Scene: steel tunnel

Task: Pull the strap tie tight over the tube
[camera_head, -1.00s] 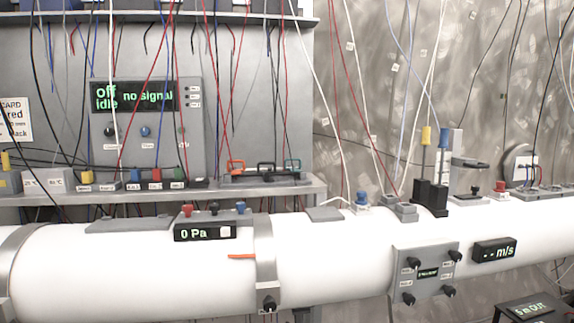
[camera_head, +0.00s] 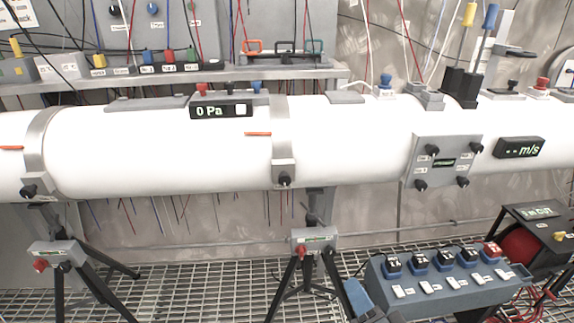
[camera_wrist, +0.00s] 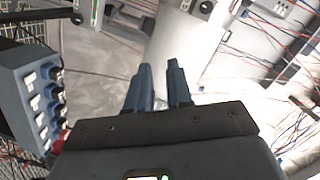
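The white tube (camera_head: 200,155) runs across the head view. Two grey strap bands go around it, one at the left (camera_head: 38,150) and one near the middle (camera_head: 281,140). Each has a black knob low on its front, the left knob (camera_head: 29,191) and the middle knob (camera_head: 285,180). An orange strip (camera_head: 258,134) lies left of the middle band, another (camera_head: 11,148) left of the left band. My gripper (camera_wrist: 159,66) shows in the wrist view with its two dark blue fingers apart and nothing between them. A white tube-like surface (camera_wrist: 185,42) lies beyond the fingertips.
A blue-grey switch box (camera_head: 450,287) stands at lower right; it also shows at the left in the wrist view (camera_wrist: 25,85). Two tripods, left (camera_head: 58,255) and middle (camera_head: 314,243), stand under the tube on the grating floor (camera_head: 190,290). Cables hang behind the tube.

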